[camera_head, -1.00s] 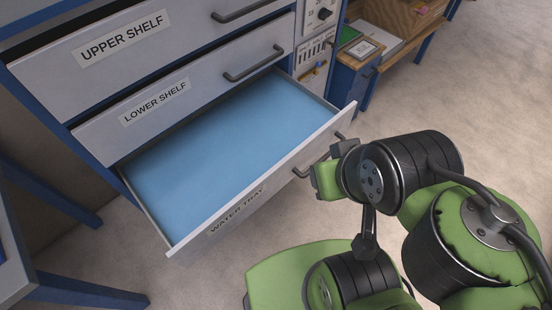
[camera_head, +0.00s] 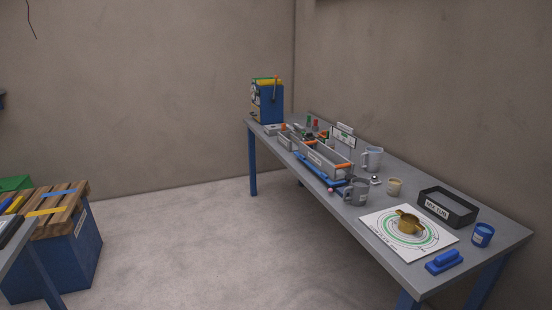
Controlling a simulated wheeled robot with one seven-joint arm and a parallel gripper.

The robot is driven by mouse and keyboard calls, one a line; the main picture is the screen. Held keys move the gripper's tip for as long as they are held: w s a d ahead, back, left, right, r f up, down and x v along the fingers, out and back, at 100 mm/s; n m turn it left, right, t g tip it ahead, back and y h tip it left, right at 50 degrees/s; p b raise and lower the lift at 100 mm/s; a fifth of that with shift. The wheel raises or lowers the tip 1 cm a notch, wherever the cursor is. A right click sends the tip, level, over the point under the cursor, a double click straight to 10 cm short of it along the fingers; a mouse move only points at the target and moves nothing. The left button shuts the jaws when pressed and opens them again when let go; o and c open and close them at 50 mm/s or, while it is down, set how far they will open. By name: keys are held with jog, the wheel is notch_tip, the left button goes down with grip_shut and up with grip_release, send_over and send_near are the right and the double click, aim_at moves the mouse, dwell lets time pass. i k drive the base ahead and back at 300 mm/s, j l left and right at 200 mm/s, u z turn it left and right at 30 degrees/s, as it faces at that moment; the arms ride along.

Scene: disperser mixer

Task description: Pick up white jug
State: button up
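Two jug-like vessels with handles stand on the grey table. The paler, whitish-grey jug (camera_head: 373,157) is upright towards the table's back edge, right of the long grey tray. A darker grey jug (camera_head: 357,191) stands nearer the front edge, left of the white sheet. The paler one looks closest to a white jug, but both look greyish at this distance. My gripper is not in view, and no part of my arm shows.
Around the jugs are a grey tray (camera_head: 325,160), a small beige cup (camera_head: 394,186), a black bin (camera_head: 446,207), a brass-coloured piece on a white sheet (camera_head: 376,222), a blue cup (camera_head: 482,235) and a blue brush-like item (camera_head: 444,262). The floor (camera_head: 230,240) before the table is clear.

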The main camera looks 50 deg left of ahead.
aim_at(374, 155)
jog(key=u, duration=1.1)
jog(key=i+j+u, duration=0.1)
jog(key=i+j, duration=0.2)
jog(key=i, duration=0.4)
jog(key=i+j, duration=0.25)
jog(key=i, duration=0.5)
jog(key=i+j+u, duration=0.15)
jog(key=i, duration=0.55)
jog(key=i+j+u, duration=0.1)
jog(key=i+j, duration=0.2)
jog(key=i, duration=0.45)
jog(key=i+j, duration=0.1)
jog(key=i, duration=0.65)
jog(key=u, duration=0.05)
